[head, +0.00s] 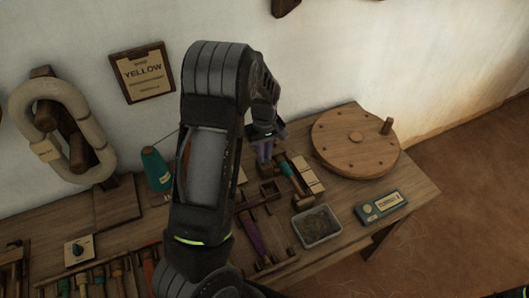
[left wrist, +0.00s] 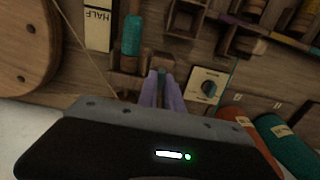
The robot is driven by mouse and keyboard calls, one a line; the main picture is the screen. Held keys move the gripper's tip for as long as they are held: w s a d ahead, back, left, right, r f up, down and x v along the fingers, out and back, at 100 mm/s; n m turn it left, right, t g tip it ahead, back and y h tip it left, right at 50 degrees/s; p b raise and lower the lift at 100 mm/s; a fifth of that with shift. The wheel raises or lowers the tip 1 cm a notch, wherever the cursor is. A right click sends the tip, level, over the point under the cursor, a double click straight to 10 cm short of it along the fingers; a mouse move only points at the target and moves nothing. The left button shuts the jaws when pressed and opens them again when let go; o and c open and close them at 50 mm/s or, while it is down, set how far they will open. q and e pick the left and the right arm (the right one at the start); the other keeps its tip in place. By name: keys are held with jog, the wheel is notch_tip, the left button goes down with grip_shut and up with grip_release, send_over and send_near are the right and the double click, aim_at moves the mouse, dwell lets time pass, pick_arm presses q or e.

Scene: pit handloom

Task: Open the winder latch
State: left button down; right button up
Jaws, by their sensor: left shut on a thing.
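My left gripper (head: 264,152) reaches down to the bench just left of the big wooden wheel. In the left wrist view its purple-grey fingers (left wrist: 161,93) are closed at a small wooden block on the winder (left wrist: 163,62). A thin dark part shows between the fingertips, seemingly the winder latch (left wrist: 160,74); its exact shape is mostly hidden. Beside it a teal bobbin (left wrist: 131,35) lies in line with a wooden holder. The winder also shows in the head view (head: 294,182), partly behind the gripper. My right gripper is not in view.
The wooden wheel (head: 356,140) stands close on the right. A grey tray (head: 317,226) and a teal-framed box (head: 382,205) are nearer the front. A knob box (left wrist: 208,88) and orange and teal cones (left wrist: 290,142) crowd the other side. The wall is close behind.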

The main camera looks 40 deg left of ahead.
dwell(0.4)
pick_arm(q)
jog(key=c, duration=1.5)
grip_release()
jog(key=shift+r, duration=0.15)
notch_tip(320, 180, up, 8)
jog(key=shift+f, duration=0.2)
